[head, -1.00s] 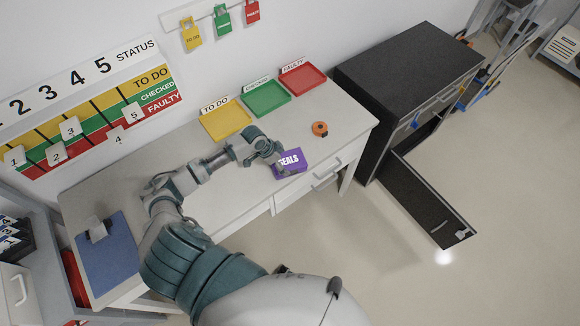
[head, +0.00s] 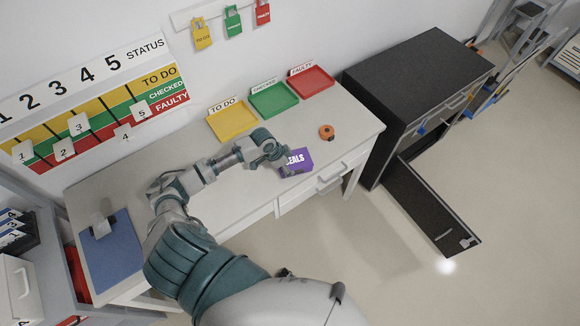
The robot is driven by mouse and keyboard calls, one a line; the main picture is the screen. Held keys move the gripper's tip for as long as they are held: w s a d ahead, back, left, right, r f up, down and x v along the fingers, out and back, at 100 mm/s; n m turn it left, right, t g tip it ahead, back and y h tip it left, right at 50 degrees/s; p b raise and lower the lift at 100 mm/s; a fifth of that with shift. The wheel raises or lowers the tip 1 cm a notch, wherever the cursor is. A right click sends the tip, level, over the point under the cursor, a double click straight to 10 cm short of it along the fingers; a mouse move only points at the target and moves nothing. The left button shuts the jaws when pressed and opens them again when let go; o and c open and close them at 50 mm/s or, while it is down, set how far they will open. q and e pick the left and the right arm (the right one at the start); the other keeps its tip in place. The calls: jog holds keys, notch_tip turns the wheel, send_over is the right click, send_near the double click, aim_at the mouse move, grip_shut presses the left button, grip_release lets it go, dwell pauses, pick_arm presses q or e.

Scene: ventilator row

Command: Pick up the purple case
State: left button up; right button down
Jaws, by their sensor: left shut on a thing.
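The purple case (head: 299,161) with white "SEALS" lettering is at the front edge of the white table (head: 225,192), right of its middle. My left gripper (head: 284,164) is at the left end of the case, shut on it, and covers the first part of the lettering. I cannot tell whether the case is clear of the tabletop. My right gripper is not in view.
Yellow (head: 232,120), green (head: 273,99) and red (head: 311,81) trays stand along the back of the table. An orange roll (head: 326,132) lies behind the case. A blue clipboard (head: 110,250) is at left. A dark cabinet (head: 418,80) with its door open stands at right.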

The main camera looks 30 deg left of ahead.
pick_arm(q)
jog(key=shift+s+a+r, duration=0.25)
jog(key=shift+a+r, duration=0.05)
jog(key=shift+r, duration=0.2)
grip_shut()
jog(key=s+d+r, duration=0.1)
jog(key=s+d, duration=0.1)
jog(key=s, duration=0.5)
jog(key=s+d+r, duration=0.1)
jog(key=s+d, duration=0.1)
jog(key=s, duration=0.6)
jog(key=o, duration=1.5)
grip_release()
